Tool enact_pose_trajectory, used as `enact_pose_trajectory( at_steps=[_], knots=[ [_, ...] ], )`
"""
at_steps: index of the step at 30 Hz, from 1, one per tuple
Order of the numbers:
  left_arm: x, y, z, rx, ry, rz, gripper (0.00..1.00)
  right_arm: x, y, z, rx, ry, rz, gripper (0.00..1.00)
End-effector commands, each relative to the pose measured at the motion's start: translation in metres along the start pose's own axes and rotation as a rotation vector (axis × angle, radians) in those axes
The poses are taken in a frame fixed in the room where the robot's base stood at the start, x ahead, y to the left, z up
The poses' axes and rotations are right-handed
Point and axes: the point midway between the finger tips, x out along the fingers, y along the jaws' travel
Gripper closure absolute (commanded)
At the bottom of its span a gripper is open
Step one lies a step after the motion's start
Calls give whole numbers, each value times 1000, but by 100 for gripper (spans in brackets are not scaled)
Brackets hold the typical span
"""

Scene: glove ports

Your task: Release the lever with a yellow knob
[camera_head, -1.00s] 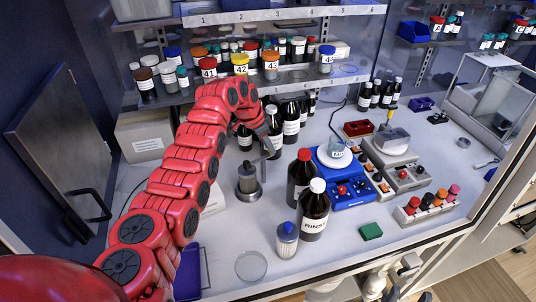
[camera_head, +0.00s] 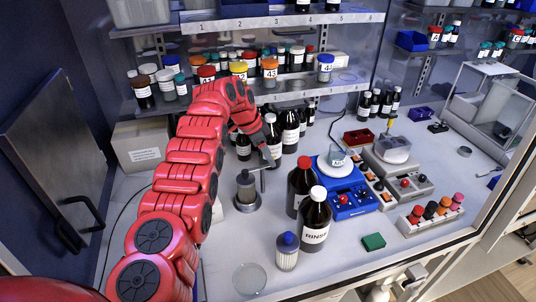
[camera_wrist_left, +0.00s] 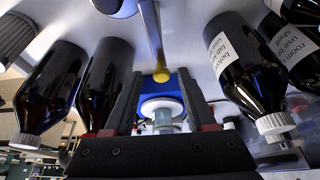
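A grey metal press (camera_head: 246,191) stands upright on the worktop, with a thin grey lever (camera_head: 263,181) at its right side. In the left wrist view the lever rod (camera_wrist_left: 151,35) comes down from the top and ends in a yellow knob (camera_wrist_left: 161,75). My left gripper (camera_head: 268,157) is at the lever's upper end in the head view and hides the knob there. In the left wrist view its two fingers (camera_wrist_left: 161,78) are apart, one on each side of the knob, with gaps visible. My right gripper is out of view.
Dark bottles (camera_head: 290,131) stand close behind the left gripper. A red-capped bottle (camera_head: 299,187) and a white-capped bottle (camera_head: 315,220) stand right of the press. A blue-based device (camera_head: 351,203) is beyond them. Free worktop lies in front of the press.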

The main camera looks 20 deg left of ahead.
Motion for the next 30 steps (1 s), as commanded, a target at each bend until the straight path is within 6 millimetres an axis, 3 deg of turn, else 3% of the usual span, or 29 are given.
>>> enact_pose_trajectory(
  at_steps=[11, 16, 18, 22, 30],
  knots=[
    [-2, 0, 0, 0, 1, -1, 43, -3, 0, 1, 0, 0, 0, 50],
    [-17, 0, 1, 0, 1, -2, 43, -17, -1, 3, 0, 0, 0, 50],
    [-29, -1, 1, 1, 3, -7, 43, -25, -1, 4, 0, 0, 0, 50],
    [-64, 0, -2, 1, 3, -3, 43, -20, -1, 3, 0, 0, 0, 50],
    [-143, 0, -2, -2, 0, -2, 43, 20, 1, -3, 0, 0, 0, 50]
  ],
)
